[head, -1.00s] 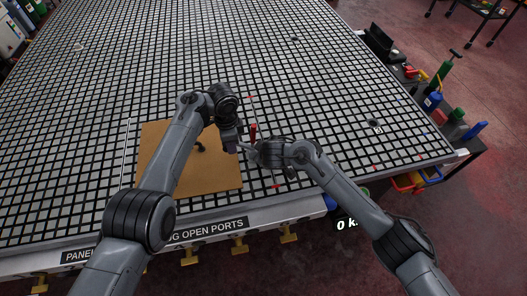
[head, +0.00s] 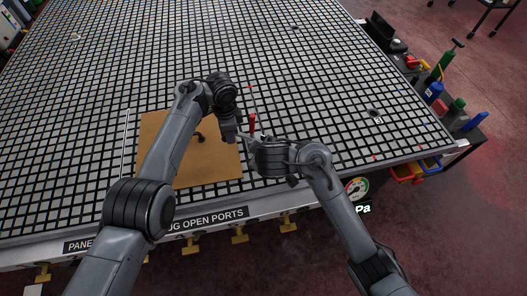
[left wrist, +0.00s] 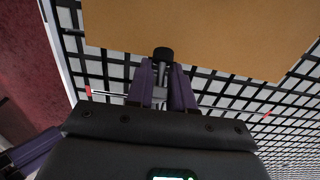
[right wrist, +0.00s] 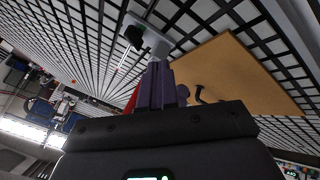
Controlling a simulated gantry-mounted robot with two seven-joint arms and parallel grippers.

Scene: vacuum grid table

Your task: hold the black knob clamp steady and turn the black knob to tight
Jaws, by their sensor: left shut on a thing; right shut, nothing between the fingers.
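My left gripper (head: 232,142) comes down beside the right edge of the tan board. In the left wrist view its purple fingers (left wrist: 163,88) are shut on a grey metal part of the clamp. The black knob (left wrist: 163,54) shows just past the fingertips, with the board behind it. In the head view the clamp is largely hidden by the gripper. My right gripper's purple fingers (right wrist: 157,85) are shut and empty. Its fingertips are hidden in the head view. A black part on a light grey body (right wrist: 148,40) lies past them; I cannot tell whether it is the same clamp.
The tan board (head: 165,172) lies on the gridded table (head: 330,90), with a black hooked piece (head: 200,137) on it. A red-handled item (head: 252,122) stands between the two arms. A gauge (head: 357,188) is at the front edge. Bottles stand at the right. The back grid is mostly clear.

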